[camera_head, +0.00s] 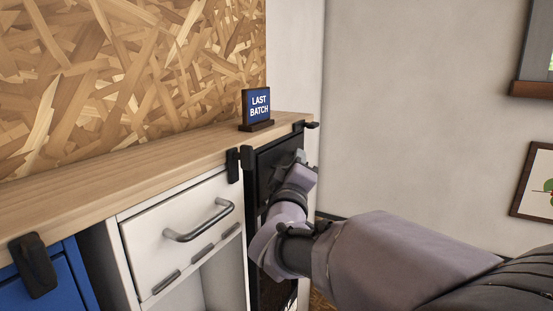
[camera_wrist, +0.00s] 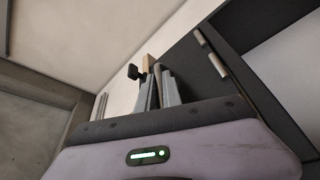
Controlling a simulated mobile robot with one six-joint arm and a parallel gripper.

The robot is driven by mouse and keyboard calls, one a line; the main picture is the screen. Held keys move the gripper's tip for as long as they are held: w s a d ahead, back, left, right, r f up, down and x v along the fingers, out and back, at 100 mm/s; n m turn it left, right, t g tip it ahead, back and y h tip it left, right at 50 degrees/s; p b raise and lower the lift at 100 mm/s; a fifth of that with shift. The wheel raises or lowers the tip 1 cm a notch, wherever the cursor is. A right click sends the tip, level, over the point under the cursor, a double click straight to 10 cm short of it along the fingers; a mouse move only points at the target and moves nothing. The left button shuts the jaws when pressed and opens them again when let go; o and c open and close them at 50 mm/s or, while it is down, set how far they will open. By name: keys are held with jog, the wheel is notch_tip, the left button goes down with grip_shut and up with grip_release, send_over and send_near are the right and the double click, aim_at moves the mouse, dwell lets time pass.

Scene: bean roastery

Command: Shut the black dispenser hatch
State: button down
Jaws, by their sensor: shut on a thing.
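The black dispenser hatch (camera_head: 264,172) is the dark upright panel at the right end of the counter, and my arm covers part of it. In the wrist view it is the dark panel (camera_wrist: 185,62) at the right of the fingers. My gripper (camera_head: 301,163) is at the hatch's upper right part in the head view. In the wrist view my gripper's fingers (camera_wrist: 158,80) are close together at the panel's edge, shut on the hatch. The exact grip is hard to see, and how far the hatch stands open is unclear.
A wooden counter (camera_head: 120,157) runs above a white drawer (camera_head: 180,228) with a grey handle and a blue front (camera_head: 70,275) at left. A "LAST BATCH" sign (camera_head: 257,105) stands on the counter. Black clips (camera_head: 312,125) sit on its edge.

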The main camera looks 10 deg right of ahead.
jog(key=shift+r, duration=0.1)
jog(key=c, duration=1.8)
grip_release()
jog(key=b+v, duration=0.5)
jog(key=v, duration=1.2)
jog(key=shift+s+a, duration=0.15)
